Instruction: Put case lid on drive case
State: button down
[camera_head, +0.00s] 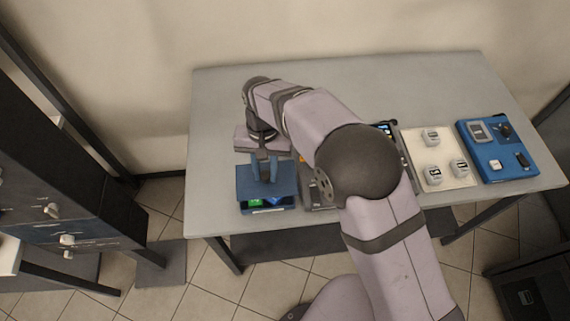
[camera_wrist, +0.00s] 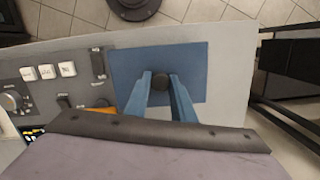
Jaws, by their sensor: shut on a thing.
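The case lid (camera_head: 283,183) is a flat blue plate with a dark round knob. My gripper (camera_head: 264,178) is shut on the knob from above, at the left front of the table. In the wrist view my two blue fingers (camera_wrist: 160,85) close on the dark knob of the lid (camera_wrist: 195,58). The drive case (camera_head: 267,209) is below the lid, with a dark body and green and blue parts showing at its front opening. The lid hides most of the case, and I cannot tell whether they touch.
A grey control panel (camera_wrist: 30,77) with white buttons and a dial stands beside the lid. A cream board (camera_head: 452,174) with several white blocks and a blue tray (camera_head: 511,168) lie at the right. The table's back (camera_head: 400,75) is clear. A dark cabinet (camera_head: 70,190) stands left.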

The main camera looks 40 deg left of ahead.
aim_at(266, 184)
jog(key=shift+s+a, duration=0.15)
jog(key=shift+f, duration=0.2)
jog(key=shift+f+b, duration=2.2)
jog(key=shift+f, duration=0.5)
jog(key=shift+p, duration=0.3)
jog(key=shift+f+b, duration=0.4)
jog(key=shift+f, duration=0.2)
jog(key=c, duration=1.8)
grip_release()
